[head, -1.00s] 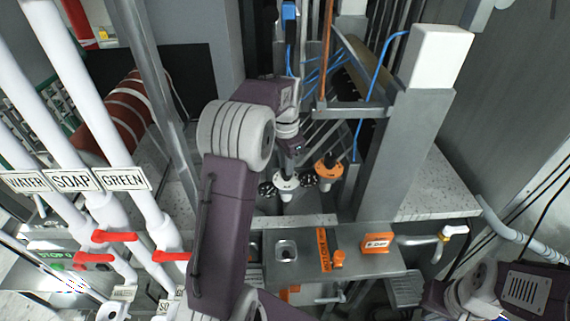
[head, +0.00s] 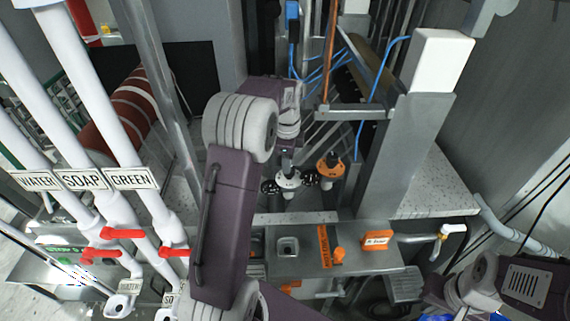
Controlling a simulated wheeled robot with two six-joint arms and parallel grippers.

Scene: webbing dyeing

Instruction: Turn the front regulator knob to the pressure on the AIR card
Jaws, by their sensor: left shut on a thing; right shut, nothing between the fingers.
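A white regulator (head: 288,181) with dark round gauges on both sides stands behind the steel ledge, in the middle of the head view. My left gripper (head: 288,165) comes down from above and is shut on the top of this regulator, where its knob is mostly hidden. An orange regulator (head: 329,166) stands just behind and to the right. An orange card (head: 378,240) with a white label sits on the ledge; its print is too small to read surely, as are the gauge dials. My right arm shows at the lower right, but its fingertips are out of view.
White pipes labelled WATER, SOAP and GREEN (head: 132,178) with red valve handles (head: 123,233) stand on the left. A steel post (head: 404,150) rises right of the regulators. An orange strip (head: 324,246) and a small orange knob (head: 339,255) are on the ledge.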

